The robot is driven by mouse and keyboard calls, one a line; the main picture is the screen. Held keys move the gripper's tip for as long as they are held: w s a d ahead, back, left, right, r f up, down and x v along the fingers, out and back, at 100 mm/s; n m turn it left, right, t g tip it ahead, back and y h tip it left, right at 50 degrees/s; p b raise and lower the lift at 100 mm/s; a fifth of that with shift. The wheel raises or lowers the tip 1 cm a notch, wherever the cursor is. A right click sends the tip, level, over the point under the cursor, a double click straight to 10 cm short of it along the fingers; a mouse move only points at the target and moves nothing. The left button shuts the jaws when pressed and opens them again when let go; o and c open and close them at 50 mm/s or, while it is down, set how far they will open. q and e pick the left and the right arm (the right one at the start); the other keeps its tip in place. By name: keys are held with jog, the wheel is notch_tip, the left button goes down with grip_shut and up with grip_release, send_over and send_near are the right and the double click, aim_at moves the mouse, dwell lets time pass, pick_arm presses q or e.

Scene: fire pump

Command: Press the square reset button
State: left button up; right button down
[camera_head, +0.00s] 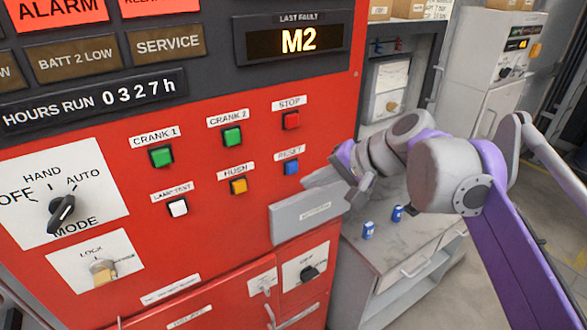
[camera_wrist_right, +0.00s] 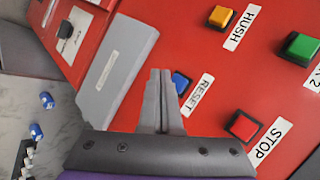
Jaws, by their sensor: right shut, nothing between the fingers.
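The square blue reset button (camera_head: 291,168) sits on the red panel under its RESET label, below the red STOP button (camera_head: 291,120) and right of the amber HUSH button (camera_head: 238,186). My right gripper (camera_head: 308,184) is in front of the panel, just right of and below the blue button. In the right wrist view its closed fingers (camera_wrist_right: 160,74) point at the panel, with the blue reset button (camera_wrist_right: 180,83) close beside the tips on the right, partly covered. The fingers are shut with nothing between them. I cannot tell whether they touch the panel. My left gripper is out of view.
Green CRANK 1 (camera_head: 162,156) and CRANK 2 (camera_head: 232,136) buttons and a white lamp test button (camera_head: 177,208) share the panel. A grey box (camera_head: 300,218) juts out below the reset button. Two blue cans (camera_head: 369,230) stand on the grey counter (camera_head: 385,258) at right.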

aim_at(292, 168)
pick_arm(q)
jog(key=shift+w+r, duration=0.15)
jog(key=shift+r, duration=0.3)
pick_arm(e)
jog(key=shift+w+a, duration=0.6)
jog(key=shift+w, duration=0.3)
pick_arm(q)
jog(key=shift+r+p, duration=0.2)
jog(key=shift+p, duration=0.1)
pick_arm(e)
jog(key=shift+w+a+r, duration=0.1)
dwell(0.7)
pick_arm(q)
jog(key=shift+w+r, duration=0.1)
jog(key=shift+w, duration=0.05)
pick_arm(e)
jog(key=shift+w+a, duration=0.15)
jog(key=shift+w, duration=0.1)
